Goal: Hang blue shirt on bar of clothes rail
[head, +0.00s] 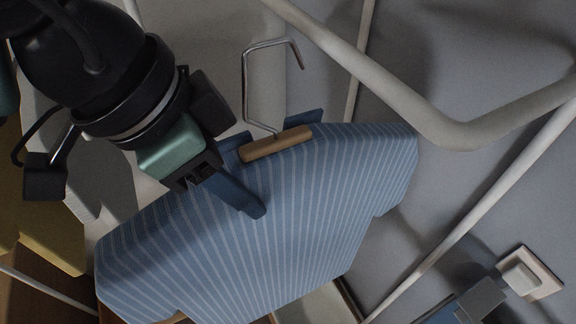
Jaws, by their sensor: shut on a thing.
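The blue shirt (250,235) with pale stripes hangs tilted in the middle of the head view. A wooden hanger piece (275,144) shows at its collar. A thin metal hook (246,85) rises from it, its open end toward the upper right. My gripper (243,176) comes from the upper left and is shut on the shirt near the collar, one blue finger across its front. The other finger is mostly hidden. A white tube of the clothes rail (385,88) runs above and right of the hook. The hook looks free of it, though depth is hard to judge.
Another white tube (470,217) slants down at the right. A wall switch (529,274) and a grey-blue object (470,303) are at the lower right. A yellow garment-like shape (40,215) is at the left. Grey wall lies behind.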

